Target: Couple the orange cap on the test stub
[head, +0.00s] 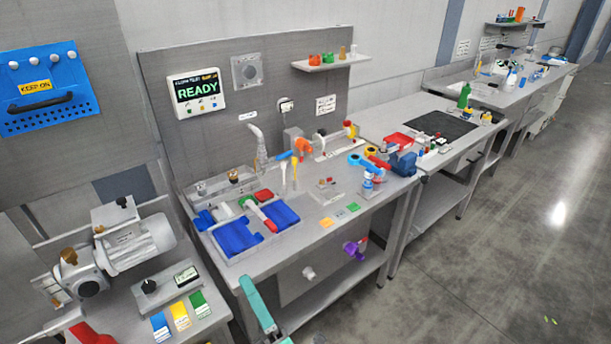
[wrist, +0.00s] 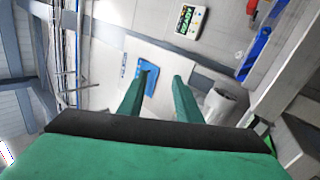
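An orange piece (head: 303,146) that may be the orange cap sits at the back of the middle bench, beside a grey block. Another small orange piece (head: 314,60) stands on the wall shelf; I cannot tell which is the cap. I cannot clearly pick out the test stub; a pipe fixture with red and yellow parts (head: 336,141) stands right of the orange piece. My gripper (wrist: 163,74) is open and empty in the wrist view, its two green fingers apart. One finger shows low in the head view, in front of the bench, away from these pieces.
Blue and red tools (head: 372,160) lie at the right. A pump (head: 135,246) stands on the left table.

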